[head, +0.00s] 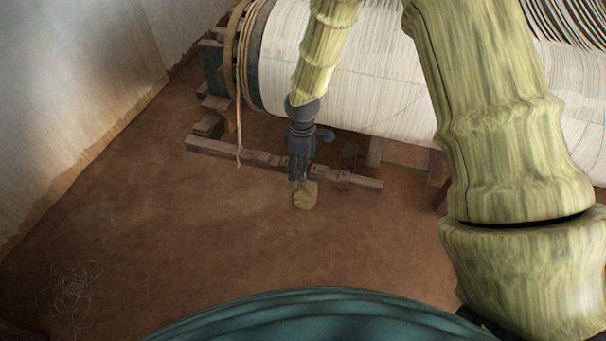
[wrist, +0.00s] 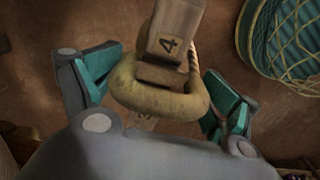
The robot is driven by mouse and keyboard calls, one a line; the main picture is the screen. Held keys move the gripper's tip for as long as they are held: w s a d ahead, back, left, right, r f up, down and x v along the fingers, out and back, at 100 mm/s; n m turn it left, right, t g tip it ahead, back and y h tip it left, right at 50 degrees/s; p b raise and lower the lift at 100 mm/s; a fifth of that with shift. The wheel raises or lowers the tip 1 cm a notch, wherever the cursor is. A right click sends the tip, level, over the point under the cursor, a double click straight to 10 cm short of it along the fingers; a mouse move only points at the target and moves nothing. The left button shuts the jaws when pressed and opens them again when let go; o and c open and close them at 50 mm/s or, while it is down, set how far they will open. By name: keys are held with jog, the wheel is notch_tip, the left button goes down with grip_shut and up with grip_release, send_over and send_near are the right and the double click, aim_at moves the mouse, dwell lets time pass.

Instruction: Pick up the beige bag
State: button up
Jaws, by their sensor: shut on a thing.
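The beige bag (head: 305,195) is a small tan lump directly below my gripper (head: 299,176) in the head view, in front of the loom's low wooden beam. In the wrist view the bag's thick rounded rim (wrist: 158,97) lies between the two teal-padded fingers of my gripper (wrist: 160,92). A wooden block marked 4 (wrist: 168,42) shows at the bag's rim. My gripper is shut on the bag. Its underside is hidden, so I cannot tell whether it touches the floor.
The loom's large white warp roll (head: 365,75) stands behind, with a rope hanging at its left end. A wooden floor beam (head: 245,157) runs below it. Brown floor (head: 180,240) is open in front and to the left, up to the pale wall (head: 80,90).

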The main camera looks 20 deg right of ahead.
jog(key=shift+r, duration=1.7)
jog(key=s+d, duration=0.1)
jog(key=s, duration=0.4)
jog(key=s+d+r, duration=0.1)
jog(key=s+d, duration=0.1)
jog(key=s, duration=0.3)
jog(key=s+d, duration=0.2)
jog(key=s, duration=0.3)
jog(key=shift+d+r, duration=0.1)
jog(key=shift+r, duration=0.2)
